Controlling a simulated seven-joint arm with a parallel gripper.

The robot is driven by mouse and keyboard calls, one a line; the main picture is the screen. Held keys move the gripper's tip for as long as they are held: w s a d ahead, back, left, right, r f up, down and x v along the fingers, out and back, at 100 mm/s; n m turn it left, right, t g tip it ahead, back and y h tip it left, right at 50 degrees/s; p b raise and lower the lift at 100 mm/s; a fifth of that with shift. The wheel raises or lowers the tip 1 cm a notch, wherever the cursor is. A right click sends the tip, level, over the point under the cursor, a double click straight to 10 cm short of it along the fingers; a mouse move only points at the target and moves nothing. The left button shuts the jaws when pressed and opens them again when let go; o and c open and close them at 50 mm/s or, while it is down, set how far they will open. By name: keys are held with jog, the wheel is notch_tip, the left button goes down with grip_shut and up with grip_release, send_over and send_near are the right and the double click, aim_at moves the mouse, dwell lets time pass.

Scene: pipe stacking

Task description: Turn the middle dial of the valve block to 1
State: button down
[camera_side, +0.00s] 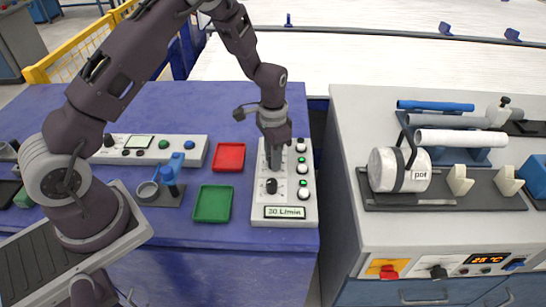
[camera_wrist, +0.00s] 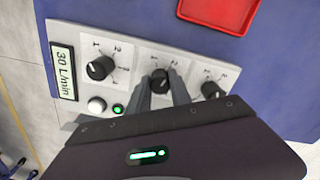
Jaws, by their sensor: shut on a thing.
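The valve block (camera_side: 285,200) is a pale box with a row of black dials, and it also shows in the wrist view (camera_wrist: 80,34). My gripper (camera_side: 273,165) points straight down over it. In the wrist view my gripper (camera_wrist: 161,92) is shut on the middle dial (camera_wrist: 160,79), with dark fingers on the knob. The fingers hide part of this dial and its marks, so I cannot tell its setting. In the side view the middle dial is hidden behind the fingers. The dial nearest the label (camera_wrist: 100,68) and the far dial (camera_wrist: 211,90) stand free on either side.
White buttons and green lights (camera_side: 302,170) line the block's right side. A "30 L/min" label (camera_side: 285,212) is at its front. A red tray (camera_side: 229,157) and a green tray (camera_side: 213,203) lie to the left on the blue table. A gap separates this table from the grey bench (camera_side: 450,230).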

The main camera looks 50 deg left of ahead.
jog(key=n, duration=1)
jog(key=shift+n, duration=0.3)
dwell(0.4)
jog(key=c, duration=1.2)
grip_release()
jog(key=shift+o, duration=0.2)
notch_tip(320, 180, up, 7)
jog(key=shift+r, duration=0.1)
